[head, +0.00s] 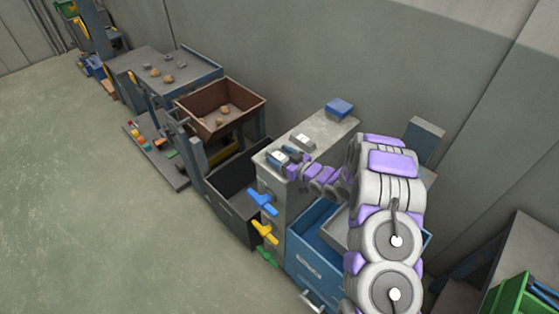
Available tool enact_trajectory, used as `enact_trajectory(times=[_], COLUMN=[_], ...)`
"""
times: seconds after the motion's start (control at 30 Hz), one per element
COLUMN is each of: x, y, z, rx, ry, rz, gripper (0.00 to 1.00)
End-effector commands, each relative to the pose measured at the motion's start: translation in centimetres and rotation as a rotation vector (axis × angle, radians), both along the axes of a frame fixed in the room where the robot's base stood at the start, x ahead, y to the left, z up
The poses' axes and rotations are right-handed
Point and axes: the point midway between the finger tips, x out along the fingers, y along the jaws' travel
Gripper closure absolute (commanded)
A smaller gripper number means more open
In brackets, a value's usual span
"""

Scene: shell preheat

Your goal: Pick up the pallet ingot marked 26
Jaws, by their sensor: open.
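My gripper (292,157) is at the end of my white and purple arm, over the front part of the grey cabinet's top (325,130). It is open. It is small and dark here, so I cannot tell whether anything lies between its fingers. A small blue piece with a pale top (277,158) lies close to its left on the cabinet. I cannot read a mark 26 anywhere, and I cannot tell which thing is the pallet ingot. My arm hides part of the cabinet's right side and what lies behind it.
Blue, yellow and green handles (263,231) stick out from the cabinet front. A blue open drawer (305,262) is at lower right. A brown tray (240,92) holds lumps. Small coloured blocks (138,137) lie on a low platform. The floor (70,210) at left is clear.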

Motion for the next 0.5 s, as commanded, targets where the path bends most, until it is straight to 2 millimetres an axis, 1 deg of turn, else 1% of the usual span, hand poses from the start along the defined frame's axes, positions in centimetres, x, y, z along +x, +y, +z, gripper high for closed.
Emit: enact_trajectory(times=[0.23, 0.5], x=[0.05, 0.04], y=[0.46, 0.35], z=[-0.01, -0.01], rx=[-0.003, -0.003], ry=[-0.001, 0.000], rz=[0.001, 0.000], gripper=[0.27, 0.53])
